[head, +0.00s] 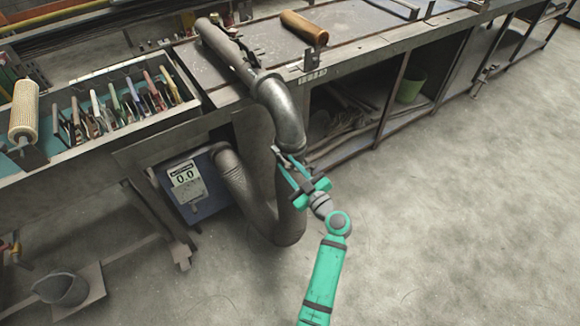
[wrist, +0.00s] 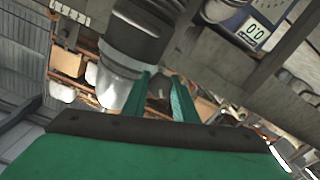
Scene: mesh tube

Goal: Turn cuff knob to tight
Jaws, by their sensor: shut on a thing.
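The cuff is the dark collar on the bent grey metal tube (head: 284,108), at its lower end above the dark hose. The collar also shows at the top of the wrist view (wrist: 140,38). My gripper (head: 283,158) reaches up to the collar from the lower right, its green fingers against the tube's lower end. In the wrist view my gripper (wrist: 163,92) has its two fingers close together beside the collar, shut on the small cuff knob. The knob is mostly hidden between the fingers, so its setting cannot be read.
A blue box with a display reading 0.0 (head: 187,183) stands left of the thick dark hose (head: 285,225). A workbench (head: 350,30) with open shelves runs behind. A tool tray (head: 120,110) is at the left. The concrete floor (head: 450,220) at right is clear.

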